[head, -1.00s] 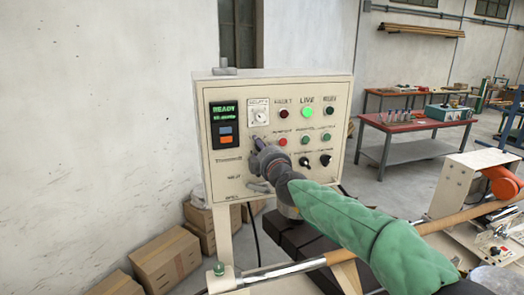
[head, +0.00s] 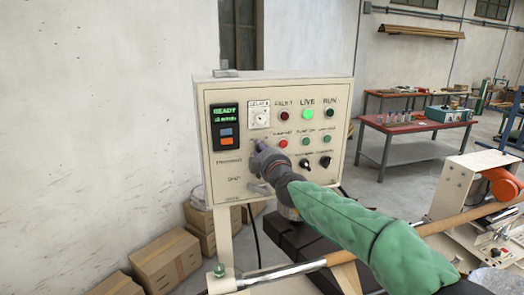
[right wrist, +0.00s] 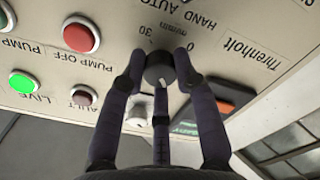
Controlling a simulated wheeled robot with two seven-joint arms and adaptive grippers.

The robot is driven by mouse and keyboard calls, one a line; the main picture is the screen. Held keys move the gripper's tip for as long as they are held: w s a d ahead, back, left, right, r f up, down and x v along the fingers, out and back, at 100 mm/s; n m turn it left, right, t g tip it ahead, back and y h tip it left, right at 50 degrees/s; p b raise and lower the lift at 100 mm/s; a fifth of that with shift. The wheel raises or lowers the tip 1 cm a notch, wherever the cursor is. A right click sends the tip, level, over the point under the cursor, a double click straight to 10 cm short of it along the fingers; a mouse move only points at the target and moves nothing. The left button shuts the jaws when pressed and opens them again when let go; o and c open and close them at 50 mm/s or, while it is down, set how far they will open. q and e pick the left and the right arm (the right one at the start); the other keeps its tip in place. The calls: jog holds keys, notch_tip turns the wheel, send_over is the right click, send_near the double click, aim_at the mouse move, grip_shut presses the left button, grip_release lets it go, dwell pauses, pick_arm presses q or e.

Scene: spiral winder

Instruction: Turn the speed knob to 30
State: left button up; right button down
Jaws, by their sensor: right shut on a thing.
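The speed knob (right wrist: 158,70) is a small black round knob on the cream control panel (head: 220,183). In the right wrist view "30", "0" and "m/min" are printed beside it. I cannot read clearly where its pointer stands. My right gripper (right wrist: 160,74) is shut on it, with fingers on both sides of the knob. In the head view the right gripper (head: 259,146) is at the panel below the small white dial and hides the knob. My left gripper is not in view.
The panel also has a display reading READY (head: 225,112), a white dial (head: 260,117), a lit green LIVE lamp (head: 307,114) and a red pump button (head: 283,142). Black selector switches (head: 325,162) sit lower right. Cardboard boxes (head: 165,262) stand on the floor at left.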

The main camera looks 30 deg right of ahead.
jog(key=m+b, duration=0.1)
jog(key=m, duration=0.9)
jog(key=m+b, duration=0.2)
jog(key=m, duration=0.8)
jog(key=m+b, duration=0.1)
jog(key=m, duration=1)
jog(key=shift+w+a+f+b, duration=0.1)
jog(key=shift+a+f+b, duration=0.1)
jog(key=shift+f+b, duration=0.15)
jog(key=shift+r+m+b, duration=0.15)
jog(key=shift+m+b, duration=0.25)
jog(key=shift+m, duration=1.4)
jog(key=shift+d+r, duration=0.1)
jog(key=c, duration=0.9)
grip_release()
jog(key=shift+m, duration=0.3)
jog(key=shift+c, duration=0.2)
